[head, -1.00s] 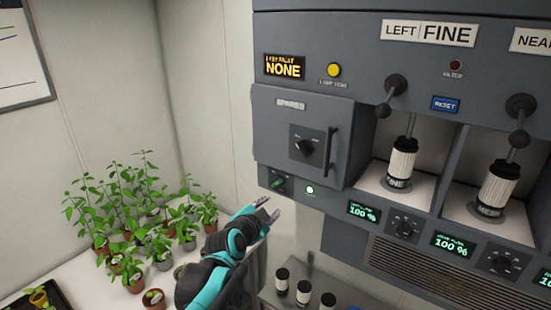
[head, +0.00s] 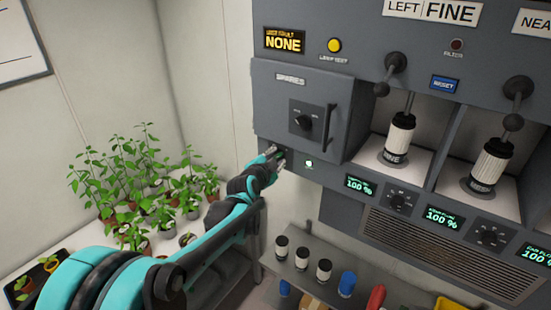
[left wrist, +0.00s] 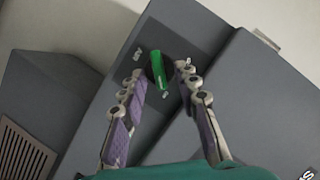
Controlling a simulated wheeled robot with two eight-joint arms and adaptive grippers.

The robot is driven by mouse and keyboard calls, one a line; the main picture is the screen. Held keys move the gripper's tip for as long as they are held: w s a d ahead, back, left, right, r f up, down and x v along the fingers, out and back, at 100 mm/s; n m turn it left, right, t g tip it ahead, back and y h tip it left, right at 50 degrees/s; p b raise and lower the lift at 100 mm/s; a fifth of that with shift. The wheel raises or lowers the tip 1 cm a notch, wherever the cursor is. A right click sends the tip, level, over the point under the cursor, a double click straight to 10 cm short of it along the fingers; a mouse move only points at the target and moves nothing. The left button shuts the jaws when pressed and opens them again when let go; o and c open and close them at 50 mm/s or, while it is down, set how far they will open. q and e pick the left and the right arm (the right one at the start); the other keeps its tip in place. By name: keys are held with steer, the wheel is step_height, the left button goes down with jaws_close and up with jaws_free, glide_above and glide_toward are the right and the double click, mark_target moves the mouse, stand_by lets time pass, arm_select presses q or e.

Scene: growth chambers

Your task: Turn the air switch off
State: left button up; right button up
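The air switch is a small green lever on a dark round base on the lower left panel of the grey cabinet. In the left wrist view the green lever (left wrist: 159,70) stands between the two fingertips of my left gripper (left wrist: 158,73), which are open around it with a gap on both sides. In the head view my left gripper (head: 275,158) is at the panel's lower left corner and mostly covers the switch. A lit round indicator (head: 308,163) is just right of it. My right gripper is not in view.
Potted plants (head: 150,195) stand on a white table at left. Below, a shelf holds several canisters (head: 302,259).

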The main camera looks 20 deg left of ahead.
arm_select(q)
jaws_close()
